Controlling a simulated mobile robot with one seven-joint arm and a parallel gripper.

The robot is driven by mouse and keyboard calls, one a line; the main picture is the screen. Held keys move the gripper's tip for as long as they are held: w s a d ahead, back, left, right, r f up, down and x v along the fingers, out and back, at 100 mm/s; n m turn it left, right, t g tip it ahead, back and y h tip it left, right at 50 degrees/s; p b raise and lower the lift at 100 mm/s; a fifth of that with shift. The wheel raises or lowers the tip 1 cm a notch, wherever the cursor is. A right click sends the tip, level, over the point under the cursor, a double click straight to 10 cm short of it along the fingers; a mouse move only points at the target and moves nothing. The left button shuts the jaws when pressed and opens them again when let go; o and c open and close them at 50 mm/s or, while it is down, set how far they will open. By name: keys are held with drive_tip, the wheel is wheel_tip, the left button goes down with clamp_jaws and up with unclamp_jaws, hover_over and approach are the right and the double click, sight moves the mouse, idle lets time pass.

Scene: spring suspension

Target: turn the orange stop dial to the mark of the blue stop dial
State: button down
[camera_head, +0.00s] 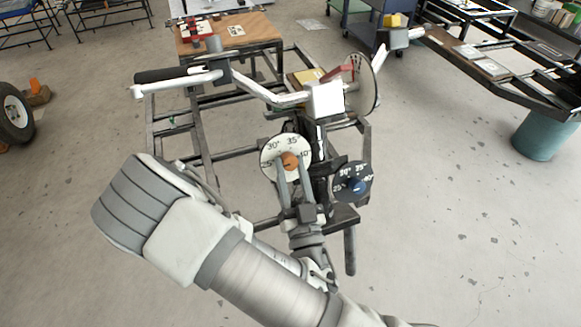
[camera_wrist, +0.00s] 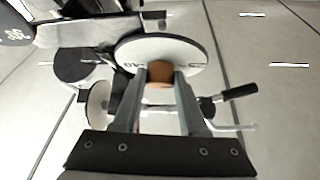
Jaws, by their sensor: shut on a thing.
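The orange stop dial (camera_head: 290,159) is a round orange knob on a white disc (camera_head: 270,147) marked 25°, 30°, 35° and 40°. My gripper (camera_head: 292,168) reaches it from the front, and its two fingers are shut on the knob. In the wrist view the orange knob (camera_wrist: 160,74) sits between the fingertips of my gripper (camera_wrist: 161,80). The blue stop dial (camera_head: 356,186) is on a dark disc with similar white marks, lower right of the orange one. I cannot make out where either dial points; my fingers cover part of the white disc.
A dark frame with a white handlebar (camera_head: 264,93) stands just behind the dials. A wooden-topped table (camera_head: 255,30) is at the back and a bench (camera_head: 480,62) at the right. The floor to the right is mostly clear.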

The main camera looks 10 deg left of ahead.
drive_tip(key=shift+r, duration=0.1)
idle(0.3)
drive_tip(key=shift+c, duration=2.2)
unclamp_jaws()
drive_tip(key=shift+s, duration=0.1)
